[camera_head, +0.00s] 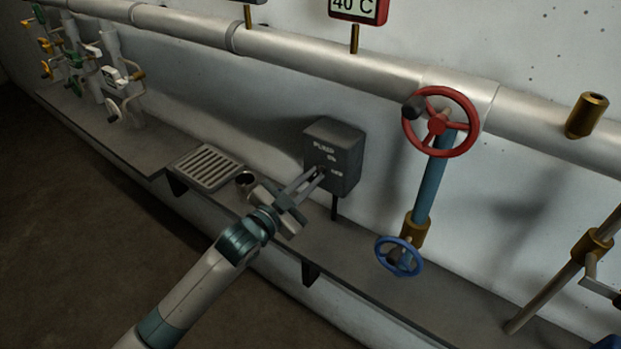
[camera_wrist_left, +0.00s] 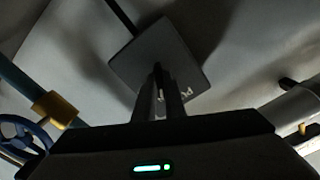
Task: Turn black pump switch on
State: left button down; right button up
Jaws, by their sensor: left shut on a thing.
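The pump switch box (camera_head: 343,148) is a dark grey box on a short post above the shelf, with "PUMP" and ON/OFF lettering on its front. My left gripper (camera_head: 322,172) reaches its front face from the lower left, with its fingers close together at the switch position. In the left wrist view the box (camera_wrist_left: 150,55) fills the upper middle, and my fingers (camera_wrist_left: 160,90) point at its face, shut on the small black switch (camera_wrist_left: 160,95). The fingers largely hide the switch, so I cannot tell its position. My right gripper is not in view.
A red wheel (camera_head: 438,142) and a blue wheel (camera_head: 387,257) stand right of the box. A grate (camera_head: 206,167) lies on the shelf to its left. A thick pipe (camera_head: 290,49) runs above. Small valves stand far left.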

pick_arm(q)
jog(key=c, duration=1.8)
grip_release()
jog(key=shift+s+a, duration=0.1)
jog(key=shift+s+a+f, duration=0.15)
jog(key=shift+s+a, duration=0.15)
jog(key=shift+s, duration=0.15)
jog(key=shift+b+v, duration=2.6)
jog(key=shift+v, duration=5.45)
